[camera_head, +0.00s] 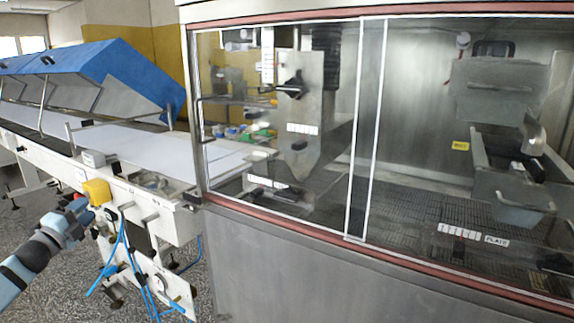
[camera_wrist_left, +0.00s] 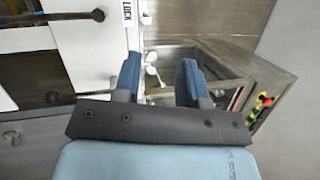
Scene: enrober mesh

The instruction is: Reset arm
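My left arm comes in from the lower left in the head view, with its gripper (camera_head: 80,207) beside the side frame of the conveyor. In the left wrist view the two blue fingers of the left gripper (camera_wrist_left: 158,75) stand apart with nothing held between them. A small white lever or knob (camera_wrist_left: 152,72) shows beyond the gap between them; I cannot tell its distance from the fingers. My right gripper is in neither view.
A white conveyor (camera_head: 160,146) runs into the glass-fronted steel machine (camera_head: 290,260). A yellow box (camera_head: 97,191) on the conveyor frame is close to my left gripper in the picture. Blue covers (camera_head: 120,70) stand raised behind. Blue hoses (camera_head: 121,250) hang below. Speckled floor (camera_head: 50,290) is open at lower left.

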